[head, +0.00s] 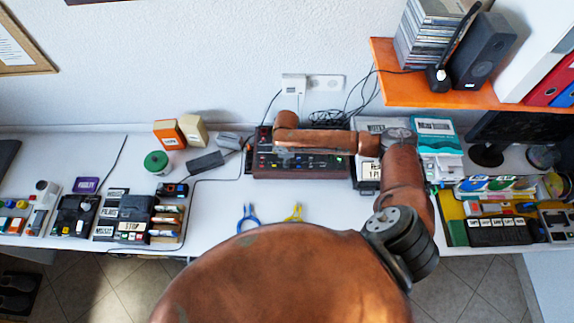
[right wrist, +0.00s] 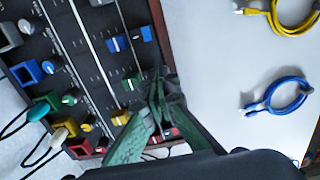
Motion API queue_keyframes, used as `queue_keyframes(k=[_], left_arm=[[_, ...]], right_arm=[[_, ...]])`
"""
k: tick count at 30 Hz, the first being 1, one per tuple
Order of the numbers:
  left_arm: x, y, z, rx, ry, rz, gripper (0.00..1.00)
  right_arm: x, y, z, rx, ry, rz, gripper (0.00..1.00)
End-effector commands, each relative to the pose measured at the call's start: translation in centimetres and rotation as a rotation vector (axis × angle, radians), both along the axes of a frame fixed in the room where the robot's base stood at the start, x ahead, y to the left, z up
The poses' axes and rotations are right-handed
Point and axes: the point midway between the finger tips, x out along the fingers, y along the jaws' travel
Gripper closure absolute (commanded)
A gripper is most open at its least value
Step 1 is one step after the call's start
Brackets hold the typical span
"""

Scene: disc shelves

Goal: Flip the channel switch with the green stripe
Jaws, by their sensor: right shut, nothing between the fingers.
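A dark mixer panel (head: 325,163) with wooden ends sits on the white desk against the wall. The right wrist view shows its rows of coloured knobs and small switches close up. A green-marked switch (right wrist: 130,82) lies near the panel's edge, between blue ones and a yellow one. My right gripper (head: 284,154) is over the panel's left part. In the right wrist view my right gripper (right wrist: 160,85) is shut and empty, its fingertips just beside the green-marked switch. I cannot tell whether they touch it. The fingers hide part of that row. My left gripper is not in view.
A yellow cable (head: 294,213) and a blue cable (head: 248,219) lie on the clear desk in front of the panel. A black adapter (head: 206,161) lies to its left. An orange shelf (head: 470,95) overhangs at right.

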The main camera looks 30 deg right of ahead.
Motion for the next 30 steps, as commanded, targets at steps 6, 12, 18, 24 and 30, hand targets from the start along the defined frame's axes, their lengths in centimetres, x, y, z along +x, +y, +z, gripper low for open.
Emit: queue_keyframes(k=[6, 12, 18, 24, 30], left_arm=[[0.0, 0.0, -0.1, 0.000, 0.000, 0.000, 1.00], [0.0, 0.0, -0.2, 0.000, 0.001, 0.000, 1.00], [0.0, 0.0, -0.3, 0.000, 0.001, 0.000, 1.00], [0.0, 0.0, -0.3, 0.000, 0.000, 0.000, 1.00], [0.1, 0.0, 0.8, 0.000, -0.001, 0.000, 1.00]], right_arm=[[0.0, 0.0, -0.4, 0.000, 0.000, 0.000, 1.00], [0.0, 0.0, -0.6, 0.000, 0.001, 0.000, 1.00], [0.0, 0.0, -0.9, 0.000, 0.001, 0.000, 1.00], [0.0, 0.0, -1.0, 0.000, 0.001, 0.000, 1.00], [0.0, 0.0, -0.1, 0.000, 0.000, 0.000, 1.00]])
